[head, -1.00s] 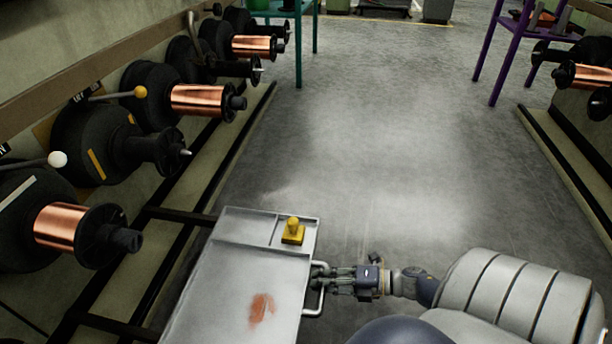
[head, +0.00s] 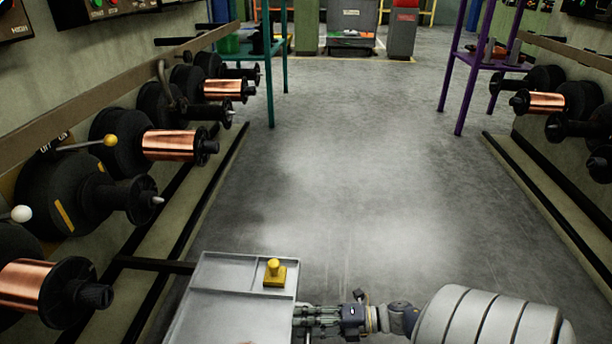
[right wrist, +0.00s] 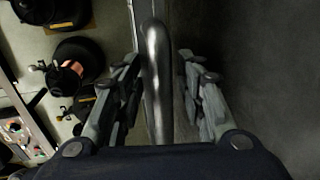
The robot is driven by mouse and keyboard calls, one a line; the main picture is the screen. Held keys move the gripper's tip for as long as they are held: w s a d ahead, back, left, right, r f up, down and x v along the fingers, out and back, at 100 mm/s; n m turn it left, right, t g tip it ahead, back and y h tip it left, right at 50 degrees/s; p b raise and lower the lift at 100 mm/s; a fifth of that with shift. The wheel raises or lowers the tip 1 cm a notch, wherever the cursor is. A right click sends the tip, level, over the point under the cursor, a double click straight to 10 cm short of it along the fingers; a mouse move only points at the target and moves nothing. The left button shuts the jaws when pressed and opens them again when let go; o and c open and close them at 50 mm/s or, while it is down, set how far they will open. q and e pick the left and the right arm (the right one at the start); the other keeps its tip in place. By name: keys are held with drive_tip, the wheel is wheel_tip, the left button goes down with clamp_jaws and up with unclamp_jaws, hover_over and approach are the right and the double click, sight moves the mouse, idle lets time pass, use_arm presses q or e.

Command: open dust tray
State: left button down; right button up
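The dust tray (head: 215,305) is a grey metal tray with low dividers at the bottom of the head view. It stands out from the left-hand rack on a dark rail. A yellow knobbed block (head: 275,273) sits in its far right compartment. My right gripper (head: 304,316) is at the tray's right side, by the handle. In the right wrist view the handle (right wrist: 157,85) is a grey bar between the two fingers. The fingers stand apart, with a gap showing at the right finger, so the gripper looks open around the bar. My left gripper is not in view.
Copper spools (head: 170,145) and black hubs line the left rack, with a yellow-knobbed lever (head: 108,141) and a white-knobbed one (head: 21,214). A teal stand (head: 268,85) and a purple stand (head: 466,95) stand farther off. The floor (head: 350,180) between the racks is clear.

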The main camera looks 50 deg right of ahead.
drive_tip(key=v, duration=1.2)
drive_tip(key=shift+f, duration=0.1)
